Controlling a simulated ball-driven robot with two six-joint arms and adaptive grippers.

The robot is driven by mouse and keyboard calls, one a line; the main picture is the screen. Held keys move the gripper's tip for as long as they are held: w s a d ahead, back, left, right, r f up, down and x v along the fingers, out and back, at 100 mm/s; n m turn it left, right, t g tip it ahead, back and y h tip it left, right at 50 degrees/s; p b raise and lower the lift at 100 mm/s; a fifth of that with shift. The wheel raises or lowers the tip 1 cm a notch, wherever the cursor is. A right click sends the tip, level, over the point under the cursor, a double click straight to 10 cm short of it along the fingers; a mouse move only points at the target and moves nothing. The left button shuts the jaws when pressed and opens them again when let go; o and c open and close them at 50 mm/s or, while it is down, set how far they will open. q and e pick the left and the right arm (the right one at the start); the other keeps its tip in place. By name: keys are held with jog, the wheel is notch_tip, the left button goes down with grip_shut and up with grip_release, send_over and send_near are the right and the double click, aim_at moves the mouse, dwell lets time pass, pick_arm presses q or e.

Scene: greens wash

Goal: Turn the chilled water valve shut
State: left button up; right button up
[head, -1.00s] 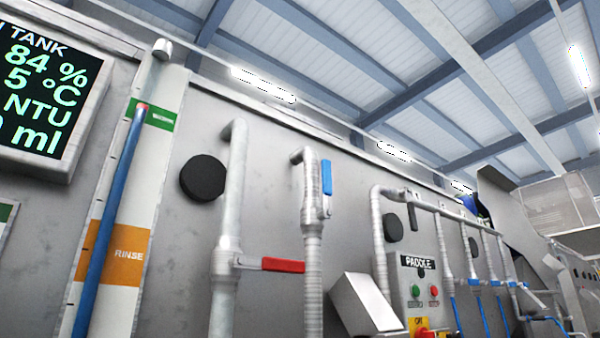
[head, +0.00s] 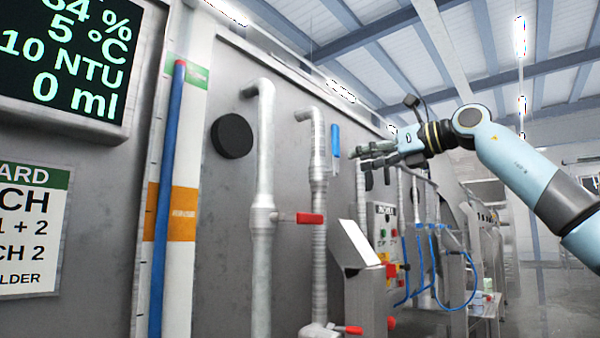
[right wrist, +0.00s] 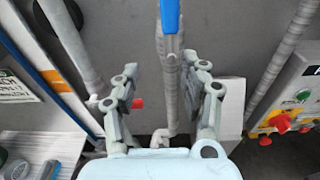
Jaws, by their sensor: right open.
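The valve with the blue lever handle (head: 336,140) is on a grey vertical pipe (head: 318,225) in the head view. Its handle stands upright, in line with the pipe. It also shows at the top edge of the right wrist view (right wrist: 170,15), where its upper end is cut off. My right gripper (head: 368,158) is open and empty, just right of the blue handle in the head view, apart from it. In the right wrist view, my open fingers (right wrist: 167,92) stand either side of the pipe, below the handle. My left gripper is not in view.
A red-handled valve (head: 308,218) is on the pipe to the left, its handle crosswise. Another red handle (head: 350,330) is low down. A tank display (head: 65,60) is at upper left.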

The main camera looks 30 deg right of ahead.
send_near(338, 137)
notch_tip(338, 137, down, 2)
jog(key=r+t, duration=0.1)
jog(key=r, duration=0.1)
jog(key=p+x, duration=0.2)
jog(key=x, duration=0.2)
jog(key=p+x, duration=0.2)
jog(key=x, duration=0.3)
jog(key=shift+w+a+f, duration=0.1)
jog(key=shift+a+f, duration=0.05)
jog(key=shift+f, duration=0.1)
jog(key=shift+w+a+f+p, duration=0.1)
jog(key=shift+w+a+p, duration=0.2)
jog(key=shift+w, duration=0.35)
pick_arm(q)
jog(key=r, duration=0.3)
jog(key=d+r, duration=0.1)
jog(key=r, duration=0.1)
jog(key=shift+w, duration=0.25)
pick_arm(e)
grip_shut()
